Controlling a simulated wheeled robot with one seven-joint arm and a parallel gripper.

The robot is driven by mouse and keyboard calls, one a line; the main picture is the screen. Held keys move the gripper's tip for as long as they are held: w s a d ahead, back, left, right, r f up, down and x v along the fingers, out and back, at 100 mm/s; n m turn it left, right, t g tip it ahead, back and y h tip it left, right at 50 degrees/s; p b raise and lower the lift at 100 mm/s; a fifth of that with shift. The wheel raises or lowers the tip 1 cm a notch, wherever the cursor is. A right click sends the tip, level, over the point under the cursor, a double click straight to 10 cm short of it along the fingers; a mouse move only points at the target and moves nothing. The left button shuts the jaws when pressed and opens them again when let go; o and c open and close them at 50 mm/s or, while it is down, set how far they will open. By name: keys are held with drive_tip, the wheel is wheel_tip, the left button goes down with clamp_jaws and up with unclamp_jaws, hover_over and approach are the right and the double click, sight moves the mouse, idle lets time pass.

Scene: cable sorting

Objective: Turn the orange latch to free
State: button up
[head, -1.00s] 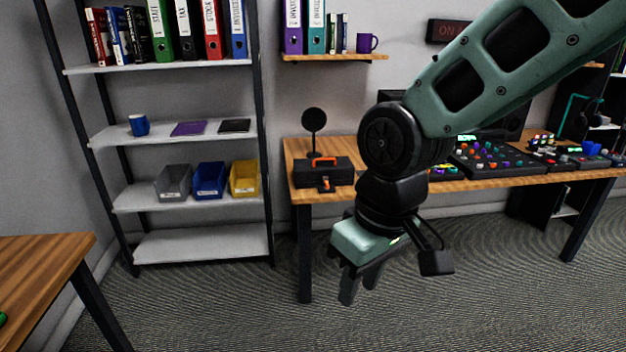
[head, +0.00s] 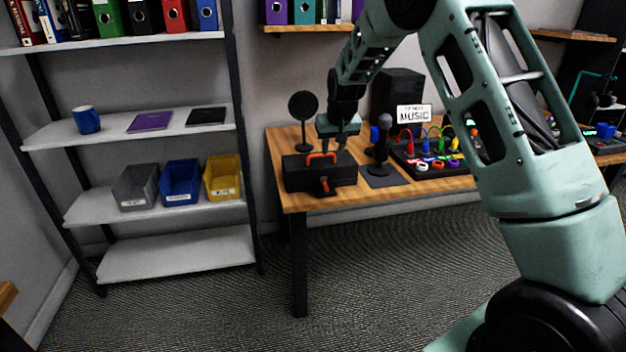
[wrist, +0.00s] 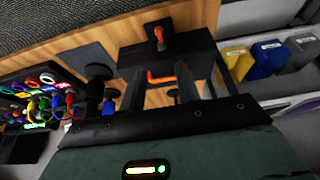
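A black case (head: 345,176) sits at the left end of the wooden desk. An orange latch (head: 325,185) is on its front face, and an orange carry handle (head: 322,156) is on top. My gripper (head: 338,148) is above and slightly behind the case, close to the handle, pointing down. In the wrist view, the two fingers (wrist: 159,77) are apart with nothing between them that they grip; the handle (wrist: 162,78) shows between them. The latch (wrist: 159,37) is beyond, on the case's far side in that view, clear of the fingers.
A microphone on a stand (head: 381,150) is right of the case, and a round black disc on a stand (head: 302,106) is behind it. A mixer with coloured cables (head: 430,150) lies further right. Shelves with bins (head: 180,182) stand left. The desk front is clear.

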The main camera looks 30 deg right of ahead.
sight(326, 185)
drive_tip(key=p+x, duration=0.1)
drive_tip(key=x, duration=1.6)
clamp_jaws()
